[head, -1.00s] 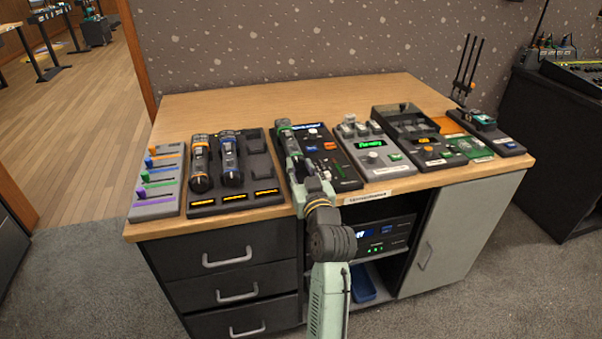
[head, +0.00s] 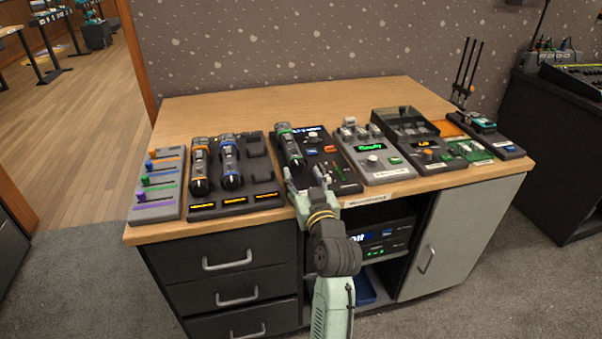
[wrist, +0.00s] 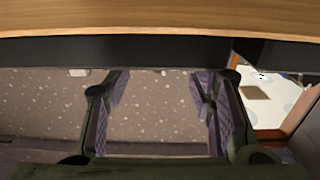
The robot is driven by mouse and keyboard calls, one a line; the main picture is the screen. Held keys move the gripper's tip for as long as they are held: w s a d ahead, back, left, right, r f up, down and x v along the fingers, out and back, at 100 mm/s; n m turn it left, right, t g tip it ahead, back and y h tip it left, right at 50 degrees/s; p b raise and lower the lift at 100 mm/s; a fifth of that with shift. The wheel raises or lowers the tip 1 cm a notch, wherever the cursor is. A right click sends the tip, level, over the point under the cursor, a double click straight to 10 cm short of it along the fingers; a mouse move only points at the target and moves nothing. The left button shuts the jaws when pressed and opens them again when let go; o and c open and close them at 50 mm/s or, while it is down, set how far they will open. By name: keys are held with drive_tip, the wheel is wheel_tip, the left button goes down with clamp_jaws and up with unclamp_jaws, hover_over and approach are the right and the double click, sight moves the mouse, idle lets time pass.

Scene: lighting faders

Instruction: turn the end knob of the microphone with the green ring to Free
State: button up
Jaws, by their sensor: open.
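The microphone with the green ring (head: 289,145) lies on a dark panel in the middle of the desk, its ring toward the far end. Its near end points toward my gripper, and the knob there is too small to read its setting. My gripper (head: 305,172) is at the front edge of the desk, just short of that near end. Its two fingers are spread with nothing between them. The wrist view shows the open fingers (wrist: 158,110) with an empty gap, and the microphone is not in it.
Microphones with orange (head: 199,165) and blue (head: 230,162) rings lie in a dock (head: 262,172) to the left. A dark panel with knobs and sliders (head: 335,160) is close on the right. The desk's back strip (head: 290,95) is clear.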

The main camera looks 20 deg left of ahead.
drive_tip(key=v, duration=0.9)
drive_tip(key=shift+s+d, duration=0.2)
drive_tip(key=shift+s, duration=0.05)
